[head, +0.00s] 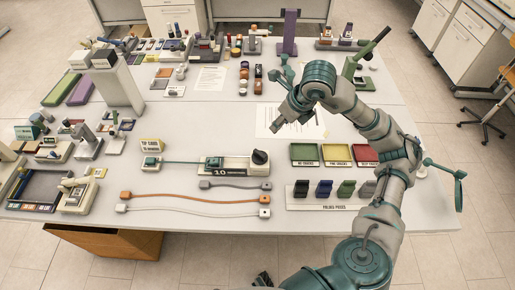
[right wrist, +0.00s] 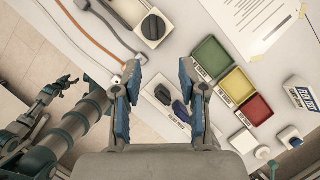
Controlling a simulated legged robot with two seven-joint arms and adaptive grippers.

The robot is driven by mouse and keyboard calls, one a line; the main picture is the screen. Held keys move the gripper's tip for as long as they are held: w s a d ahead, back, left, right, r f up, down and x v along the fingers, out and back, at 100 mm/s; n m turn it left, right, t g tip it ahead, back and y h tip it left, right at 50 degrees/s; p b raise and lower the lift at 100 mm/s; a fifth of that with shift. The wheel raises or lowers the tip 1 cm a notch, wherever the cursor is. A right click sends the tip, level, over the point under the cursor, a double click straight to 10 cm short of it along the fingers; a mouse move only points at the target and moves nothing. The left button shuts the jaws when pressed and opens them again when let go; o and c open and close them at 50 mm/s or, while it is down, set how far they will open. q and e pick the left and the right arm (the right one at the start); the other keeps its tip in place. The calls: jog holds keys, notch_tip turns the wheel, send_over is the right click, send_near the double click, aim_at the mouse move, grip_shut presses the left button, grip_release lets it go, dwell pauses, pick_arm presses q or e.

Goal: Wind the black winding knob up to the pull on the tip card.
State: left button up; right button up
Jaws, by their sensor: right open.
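The black winding knob (head: 260,157) sits on the right end of a pale device (head: 236,170) with a "10" on its front. It also shows at the top of the right wrist view (right wrist: 153,27). A teal cord runs left from the device to a small teal-topped block (head: 152,162). The yellow tip card (head: 151,145) stands behind that block; its lower writing is too small to read. My right gripper (right wrist: 160,72) is open and empty, above the table and apart from the knob. My left gripper (right wrist: 62,88) hangs low beyond the table's front edge; its fingers are unclear.
Grey, orange and white cables (head: 185,197) lie in front of the device. Green, yellow and red trays (head: 336,153) stand to the right, behind a white board with several coloured pieces (head: 300,204). A paper sheet (head: 270,120) lies behind the knob. The table is crowded at left.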

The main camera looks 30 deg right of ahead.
notch_tip(320, 180, down, 4)
jog(key=b, duration=0.2)
send_near(261, 153)
jog(key=x, duration=0.8)
jog(key=shift+w+f, duration=0.1)
jog(key=shift+w, duration=0.1)
jog(key=shift+w+a+f, duration=0.2)
jog(key=shift+a+f, duration=0.05)
jog(key=shift+f, duration=0.2)
pick_arm(q)
jog(key=w, duration=0.4)
jog(key=shift+w+d+r, duration=0.2)
jog(key=shift+d, duration=0.05)
jog(key=shift+s, duration=0.2)
pick_arm(e)
jog(key=shift+d, duration=0.15)
grip_shut()
